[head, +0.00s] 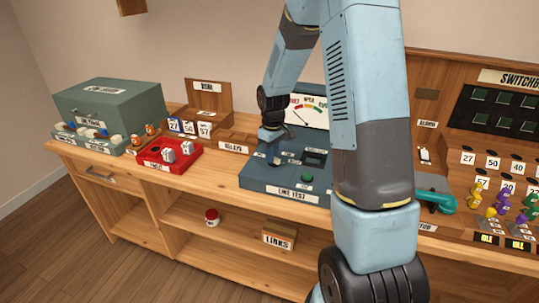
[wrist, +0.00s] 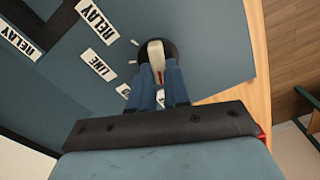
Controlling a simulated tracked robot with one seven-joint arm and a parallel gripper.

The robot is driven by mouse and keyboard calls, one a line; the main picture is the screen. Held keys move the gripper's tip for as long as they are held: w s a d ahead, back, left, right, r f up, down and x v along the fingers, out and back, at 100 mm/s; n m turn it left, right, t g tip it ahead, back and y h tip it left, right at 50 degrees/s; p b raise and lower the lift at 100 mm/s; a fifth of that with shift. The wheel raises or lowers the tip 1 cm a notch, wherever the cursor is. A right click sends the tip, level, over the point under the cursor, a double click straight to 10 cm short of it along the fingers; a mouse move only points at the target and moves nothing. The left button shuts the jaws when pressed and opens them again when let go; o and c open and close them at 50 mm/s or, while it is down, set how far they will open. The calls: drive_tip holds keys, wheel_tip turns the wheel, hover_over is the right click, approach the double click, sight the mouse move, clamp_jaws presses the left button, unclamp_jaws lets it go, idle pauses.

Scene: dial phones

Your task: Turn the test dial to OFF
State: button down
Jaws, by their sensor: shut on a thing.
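The test dial (wrist: 156,50) has a cream bar knob on a round black base, on the blue-grey line test box (head: 275,188). My gripper (wrist: 160,80) is shut on the knob, with one blue finger on each side of it. In the head view my gripper (head: 274,155) reaches down onto the left part of the box top, and the dial is mostly hidden there. White labels reading RELAY (wrist: 97,20) and LINE (wrist: 102,66) lie left of the dial in the wrist view. Another label (wrist: 123,90) is partly cut off and unreadable.
A red tray (head: 150,163) with white pieces and a grey-green box (head: 110,110) stand left on the wooden bench. A green button (head: 307,178) sits on the test box. A switchboard (head: 500,130) with coloured plugs stands right. My arm hides part of the bench.

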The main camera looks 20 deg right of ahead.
drive_tip(key=shift+w, duration=0.2)
drive_tip(key=c, duration=1.1)
unclamp_jaws()
drive_tip(key=shift+s, duration=0.1)
wheel_tip(320, 180, up, 14)
drive_tip(key=shift+f, duration=0.2)
drive_tip(key=shift+r, duration=0.1)
drive_tip(key=s+r+m+t, duration=0.3)
drive_tip(key=s+r, duration=0.9)
drive_tip(key=s, duration=0.3)
drive_tip(key=s+r+m+t, duration=0.2)
drive_tip(key=s+m, duration=0.1)
drive_tip(key=s, duration=1.1)
drive_tip(key=shift+s+a+t, duration=0.25)
drive_tip(key=shift+t, duration=0.05)
